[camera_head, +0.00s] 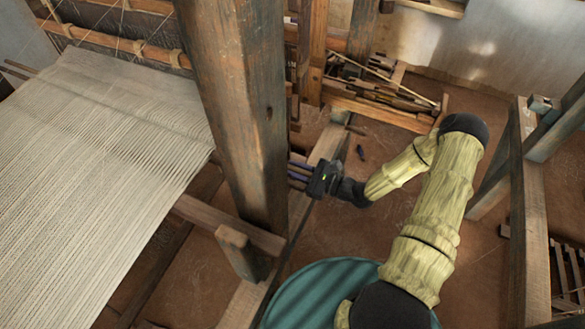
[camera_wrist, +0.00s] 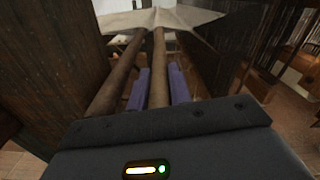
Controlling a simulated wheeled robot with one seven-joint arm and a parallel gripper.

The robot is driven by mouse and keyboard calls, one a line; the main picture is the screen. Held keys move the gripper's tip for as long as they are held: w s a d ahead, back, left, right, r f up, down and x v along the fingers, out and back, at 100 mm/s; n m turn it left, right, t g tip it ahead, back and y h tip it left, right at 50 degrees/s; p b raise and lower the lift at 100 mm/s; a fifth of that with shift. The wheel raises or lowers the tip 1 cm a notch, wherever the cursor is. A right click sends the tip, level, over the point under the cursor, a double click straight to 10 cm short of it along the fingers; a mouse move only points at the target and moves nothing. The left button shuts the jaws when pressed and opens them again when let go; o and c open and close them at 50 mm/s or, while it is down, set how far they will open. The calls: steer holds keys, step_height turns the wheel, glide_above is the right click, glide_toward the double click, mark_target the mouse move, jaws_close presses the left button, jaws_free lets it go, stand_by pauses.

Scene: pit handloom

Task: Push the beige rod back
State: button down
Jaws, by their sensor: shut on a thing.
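My gripper (camera_head: 296,171), with purple fingers, is beside the right side of the thick wooden post, pointing left. In the wrist view its two fingers (camera_wrist: 158,88) lie on either side of a brownish-beige rod (camera_wrist: 159,62), shut on it. The rod runs away from me toward a pale cloth (camera_wrist: 160,18). A second similar rod (camera_wrist: 116,84) runs alongside to the left, outside the fingers. In the head view the post hides where the held rod meets the loom, and rod ends show at the far left (camera_head: 18,68).
The thick post (camera_head: 235,100) stands close to my gripper, between it and the woven cloth (camera_head: 100,170). A low beam (camera_head: 235,222) crosses below. A teal round thing (camera_head: 320,290) is under my arm. A wooden tray of sticks (camera_head: 380,85) lies behind. Floor right of the gripper is mostly clear.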

steer(key=shift+s+f, duration=0.1)
steer(key=shift+s, duration=0.05)
steer(key=c, duration=1.3)
jaws_free()
steer(key=shift+s+a, duration=0.1)
